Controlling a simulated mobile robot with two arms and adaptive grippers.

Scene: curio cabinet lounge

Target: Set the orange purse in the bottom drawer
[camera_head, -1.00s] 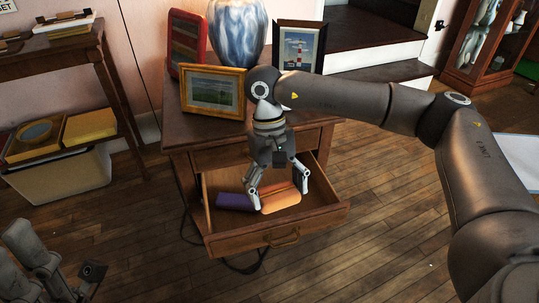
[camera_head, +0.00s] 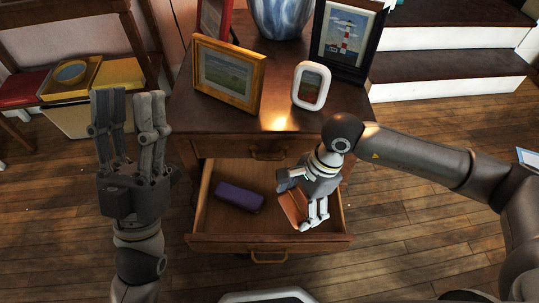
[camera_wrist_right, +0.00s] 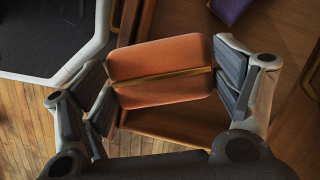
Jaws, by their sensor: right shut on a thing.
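The orange purse (camera_head: 295,207) is held between the fingers of my right gripper (camera_head: 309,207), over the right part of the open bottom drawer (camera_head: 262,242). In the right wrist view, the purse (camera_wrist_right: 160,70) has a yellowish band across it and is pinched from both sides by my right gripper (camera_wrist_right: 163,82); the drawer's wooden edge (camera_wrist_right: 172,122) runs beneath it. The head view does not show clearly whether the purse touches the drawer. My left gripper (camera_head: 130,135) is open and empty, raised to the left of the cabinet.
A purple case (camera_head: 239,197) lies in the drawer's left-middle. Picture frames (camera_head: 228,75), a small white-framed item (camera_head: 311,86) and a blue-white vase (camera_head: 281,15) stand on the cabinet top (camera_head: 255,118). A closed upper drawer (camera_head: 262,152) is above. Steps (camera_head: 455,65) are at the back right.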

